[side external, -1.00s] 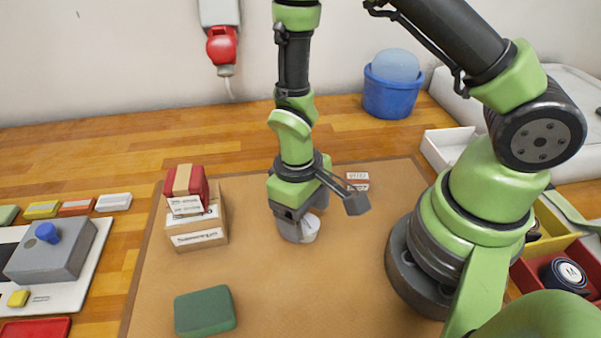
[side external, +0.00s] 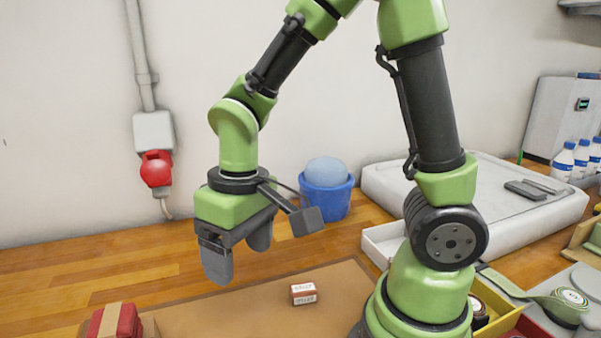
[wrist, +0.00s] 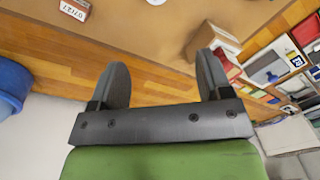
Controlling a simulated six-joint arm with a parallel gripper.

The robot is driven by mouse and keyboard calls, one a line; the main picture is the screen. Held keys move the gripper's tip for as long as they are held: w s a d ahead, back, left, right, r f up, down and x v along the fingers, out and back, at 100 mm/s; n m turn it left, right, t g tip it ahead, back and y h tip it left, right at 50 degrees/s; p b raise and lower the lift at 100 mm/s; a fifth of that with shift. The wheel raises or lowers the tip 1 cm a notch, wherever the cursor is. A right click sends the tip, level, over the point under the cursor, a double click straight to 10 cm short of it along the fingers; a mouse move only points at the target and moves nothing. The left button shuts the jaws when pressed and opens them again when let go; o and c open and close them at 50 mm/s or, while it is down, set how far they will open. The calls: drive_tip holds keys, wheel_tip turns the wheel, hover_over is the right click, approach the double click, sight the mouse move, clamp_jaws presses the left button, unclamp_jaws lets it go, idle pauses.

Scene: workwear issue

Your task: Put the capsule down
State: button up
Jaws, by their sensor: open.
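My gripper (side external: 238,256) hangs open and empty above the far left part of the brown mat (side external: 240,312). Its two fingers point down, well clear of the surface. In the wrist view my gripper (wrist: 162,76) shows both fingers apart with nothing between them. No capsule can be made out in either current view. The part of the mat nearest the side camera lies below that picture's edge.
A small labelled box (side external: 303,294) lies on the mat. A red box (side external: 115,322) is cut off at lower left. A blue bin (side external: 327,200) holding a pale ball stands behind my gripper. A red plug (side external: 156,168) sits on the wall.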

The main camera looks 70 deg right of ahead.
drive_tip(key=s+d+r+m+t+y, duration=0.1)
drive_tip(key=s+d+r+m+t, duration=0.2)
drive_tip(key=r, duration=0.9)
drive_tip(key=s+t, duration=0.3)
drive_tip(key=s, duration=0.2)
drive_tip(key=shift+t, duration=0.3)
